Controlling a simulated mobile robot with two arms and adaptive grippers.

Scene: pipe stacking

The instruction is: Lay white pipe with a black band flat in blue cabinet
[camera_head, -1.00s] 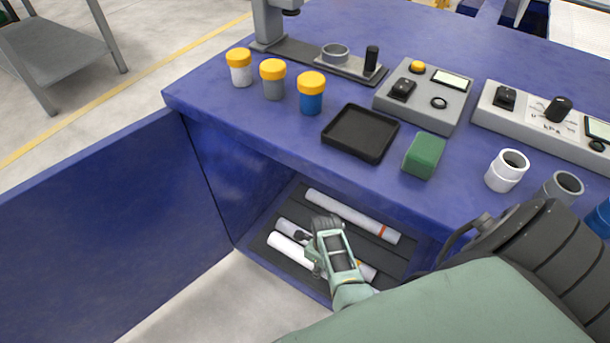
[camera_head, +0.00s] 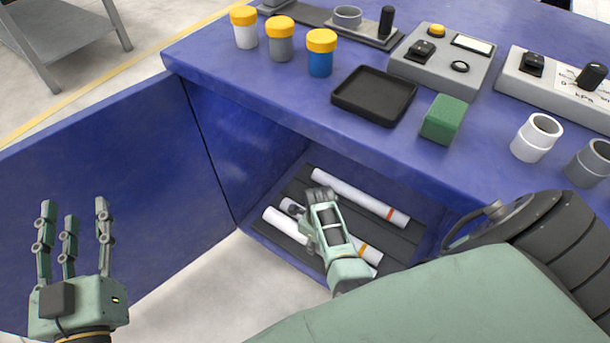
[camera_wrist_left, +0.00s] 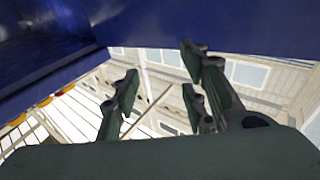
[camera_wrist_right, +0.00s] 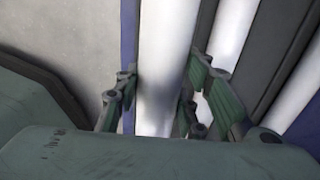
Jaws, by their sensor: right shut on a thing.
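The blue cabinet (camera_head: 215,150) is open, and its low dark shelf (camera_head: 400,238) holds white pipes. The front white pipe (camera_head: 280,222) lies on the shelf along its front side. My right gripper (camera_head: 306,212) is over this pipe. In the right wrist view, my right gripper's fingers (camera_wrist_right: 155,100) are closed around a plain white pipe (camera_wrist_right: 166,60). No black band shows on it; the hand hides part of it. My left gripper (camera_head: 74,215) is raised at lower left, fingers spread and empty.
One pipe (camera_head: 350,193) with a red-orange band lies at the back of the shelf. Another pipe (camera_head: 372,255) with a yellow-orange band lies between. The open blue door (camera_head: 110,180) stands left. The worktop above holds jars, a black tray (camera_head: 374,95) and a green block (camera_head: 443,120).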

